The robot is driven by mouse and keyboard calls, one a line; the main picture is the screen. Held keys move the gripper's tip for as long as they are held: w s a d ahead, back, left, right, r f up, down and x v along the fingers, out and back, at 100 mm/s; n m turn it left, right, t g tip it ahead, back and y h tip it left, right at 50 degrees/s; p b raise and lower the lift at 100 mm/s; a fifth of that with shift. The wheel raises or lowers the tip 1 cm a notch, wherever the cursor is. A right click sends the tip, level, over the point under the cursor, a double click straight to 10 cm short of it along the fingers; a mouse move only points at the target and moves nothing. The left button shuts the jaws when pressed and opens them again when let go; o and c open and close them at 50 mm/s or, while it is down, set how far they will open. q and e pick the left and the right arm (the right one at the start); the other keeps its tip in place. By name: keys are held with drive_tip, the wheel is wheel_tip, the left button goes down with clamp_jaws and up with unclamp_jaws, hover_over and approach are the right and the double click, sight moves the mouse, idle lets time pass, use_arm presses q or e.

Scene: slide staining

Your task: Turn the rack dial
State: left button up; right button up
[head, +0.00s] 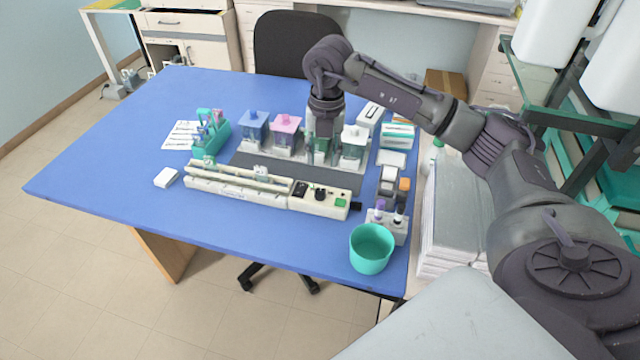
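The long white rack (235,187) lies across the blue table. Its control box (330,206) forms the right end and carries a small dark dial (320,195), a black switch or display and a green button (340,202). My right gripper (321,160) points down over the row of staining jars, just behind the control box and dial in the picture. It appears apart from the dial. A green jar (322,146) lies behind its fingers and blends with them, so its opening is unclear. My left gripper is out of view.
Blue (253,129), pink (286,133) and white (353,147) jars flank the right gripper. A teal cup (371,249) and a vial holder (387,224) stand at front right. A teal slide rack (211,132) stands left.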

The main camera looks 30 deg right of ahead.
wheel_tip(320, 180, down, 2)
drive_tip(key=p, duration=0.1)
hover_over(320, 192)
drive_tip(key=f, duration=0.4)
drive_tip(key=shift+s+d+f, duration=0.1)
drive_tip(key=shift+s+d, duration=0.05)
drive_tip(key=shift+d, duration=0.05)
wheel_tip(320, 192, down, 4)
drive_tip(key=shift+a+p, duration=0.15)
drive_tip(key=shift+p, duration=0.5)
drive_tip(key=shift+f, duration=0.3)
drive_tip(key=shift+w+f, duration=0.2)
drive_tip(key=shift+f, duration=0.25)
drive_tip(key=shift+c, duration=0.4)
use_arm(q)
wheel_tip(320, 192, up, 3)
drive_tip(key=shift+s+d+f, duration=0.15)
use_arm(e)
clamp_jaws()
